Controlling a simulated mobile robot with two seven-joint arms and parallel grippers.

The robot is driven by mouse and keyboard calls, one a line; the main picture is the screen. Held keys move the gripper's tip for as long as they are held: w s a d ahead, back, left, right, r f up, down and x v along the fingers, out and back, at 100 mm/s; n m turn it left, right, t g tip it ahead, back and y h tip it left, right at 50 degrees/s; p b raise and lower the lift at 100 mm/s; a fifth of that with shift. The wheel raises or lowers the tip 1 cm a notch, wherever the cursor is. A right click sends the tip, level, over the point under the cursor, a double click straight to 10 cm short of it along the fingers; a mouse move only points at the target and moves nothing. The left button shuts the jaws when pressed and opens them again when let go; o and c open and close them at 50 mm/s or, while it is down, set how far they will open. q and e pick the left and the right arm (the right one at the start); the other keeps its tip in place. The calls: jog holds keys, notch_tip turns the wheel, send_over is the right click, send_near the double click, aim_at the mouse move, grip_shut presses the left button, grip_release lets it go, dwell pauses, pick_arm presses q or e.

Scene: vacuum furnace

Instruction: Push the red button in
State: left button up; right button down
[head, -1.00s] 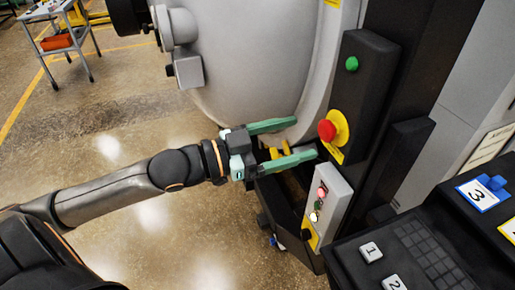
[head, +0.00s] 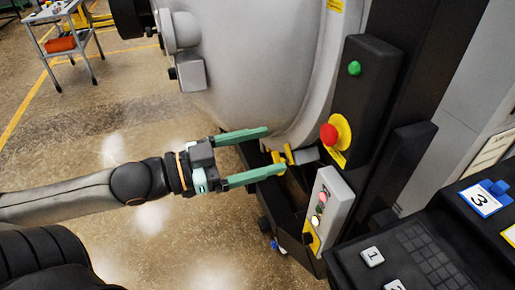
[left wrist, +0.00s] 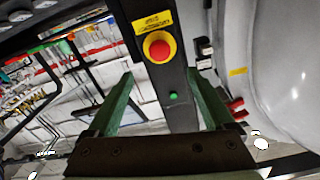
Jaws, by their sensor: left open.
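The red button (head: 328,133) is a round mushroom knob on a yellow collar, on a black upright panel (head: 361,105) right of centre in the head view. It also shows at the top middle of the left wrist view (left wrist: 159,47). My left gripper (head: 276,150) is open and empty, left of the button and apart from it, its fingers pointing toward the panel side. In the left wrist view the open fingers (left wrist: 160,78) reach up on either side of the panel. My right gripper is not in view.
A green button (head: 354,68) sits above the red one. A small grey panel (head: 335,197) with red and white round parts stands below. The large grey furnace body (head: 255,65) is behind the gripper. A black console (head: 420,255) with numbered labels is at lower right.

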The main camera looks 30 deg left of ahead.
pick_arm(q)
jog(key=shift+s+a, duration=0.15)
jog(key=shift+s, duration=0.05)
dwell(0.6)
jog(key=a+f+n+y, duration=0.3)
jog(key=a+f+y, duration=0.15)
jog(key=f, duration=0.55)
jog(key=a+f+n+y, duration=0.3)
jog(key=a+f, duration=0.2)
jog(key=f, duration=0.4)
jog(key=s+d+f+n+g, duration=0.1)
jog(key=s+d+f+g, duration=0.1)
jog(key=s+d+f, duration=0.2)
jog(key=s+d+f+g+y, duration=0.1)
jog(key=s+d+f+g, duration=0.2)
jog(key=d+f, duration=0.7)
notch_tip(320, 180, down, 6)
jog(key=shift+s+r+n+p, duration=0.1)
jog(key=shift+s+n+p, duration=0.35)
jog(key=shift+s, duration=0.6)
